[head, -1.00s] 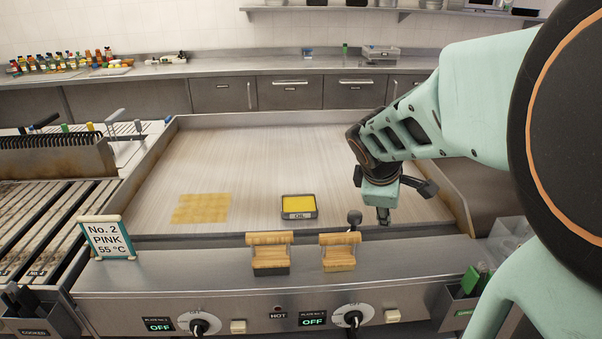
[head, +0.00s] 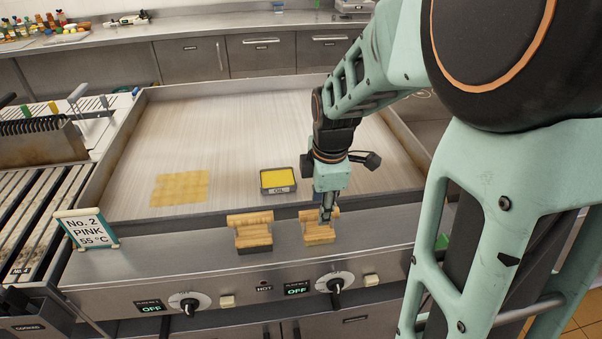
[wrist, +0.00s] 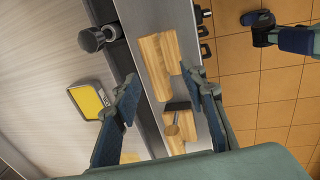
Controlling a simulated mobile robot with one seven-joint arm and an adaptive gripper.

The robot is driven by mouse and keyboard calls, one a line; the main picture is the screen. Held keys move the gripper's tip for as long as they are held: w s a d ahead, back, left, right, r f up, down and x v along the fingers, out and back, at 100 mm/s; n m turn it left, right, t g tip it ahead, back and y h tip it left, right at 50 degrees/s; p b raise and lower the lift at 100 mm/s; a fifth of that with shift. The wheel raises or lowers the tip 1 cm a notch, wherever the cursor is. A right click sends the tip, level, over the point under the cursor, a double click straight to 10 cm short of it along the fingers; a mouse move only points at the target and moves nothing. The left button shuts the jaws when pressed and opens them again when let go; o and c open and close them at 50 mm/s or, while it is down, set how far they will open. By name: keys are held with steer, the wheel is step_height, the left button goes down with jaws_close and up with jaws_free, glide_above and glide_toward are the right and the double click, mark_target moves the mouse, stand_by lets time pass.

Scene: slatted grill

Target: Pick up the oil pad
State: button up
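Two wooden-handled blocks stand on the steel front ledge; no label shows which is the oil pad. The right block (head: 319,232) is pale wood, and in the wrist view (wrist: 153,68) it lies just ahead of the fingers. The left block (head: 252,235) shows a dark part in the wrist view (wrist: 178,106). My gripper (head: 326,214) hangs above the right block and hides part of it. In the wrist view my fingers (wrist: 160,84) are apart with nothing held between them. A yellow-filled tray marked OIL (head: 278,180) sits on the griddle.
The griddle plate (head: 225,130) is wide and mostly clear, with a yellowish square patch (head: 180,188) at left. A dark post (wrist: 92,39) rises near the right block. A sign (head: 88,229) stands at the ledge's left end. Knobs (head: 336,283) are below.

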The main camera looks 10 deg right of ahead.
steer(key=shift+w+d+f+p, duration=0.15)
steer(key=shift+w+f, duration=0.1)
steer(key=shift+f, duration=0.6)
steer(key=shift+w+a+f+p, duration=0.1)
steer(key=shift+w+f, duration=0.2)
steer(key=shift+f, duration=0.55)
steer(key=shift+w+d+f+p, duration=0.15)
steer(key=shift+w+f, duration=0.1)
steer(key=shift+f, duration=0.6)
jaws_close()
